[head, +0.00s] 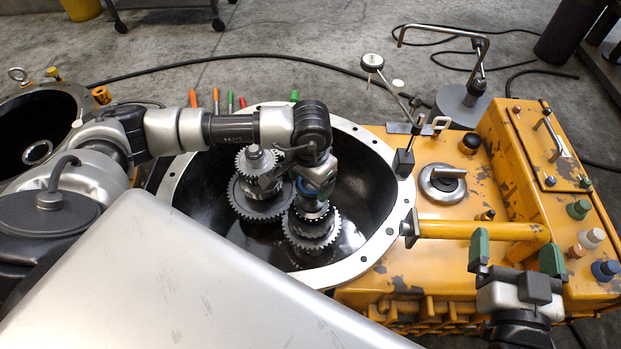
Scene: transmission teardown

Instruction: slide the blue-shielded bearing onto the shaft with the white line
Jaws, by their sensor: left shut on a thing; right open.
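My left gripper (316,187) reaches down into the round housing from the left, over the right-hand shaft and gear stack (312,230). It is shut on the blue-shielded bearing (323,194), of which a little blue shows below my wrist. The bearing is right above the upper gear; I cannot tell whether it is around the shaft. My wrist hides the shaft's top, and no white line shows. A second shaft with gears (256,185) stands to the left. My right gripper (516,252) is open and empty above the orange casing at lower right.
The pale housing rim (399,215) surrounds the dark cavity. A yellow bar (480,230) lies between the rim and my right gripper. A round silver part (441,184) and a dial gauge (373,63) stand nearby. Coloured caps (592,237) line the right edge.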

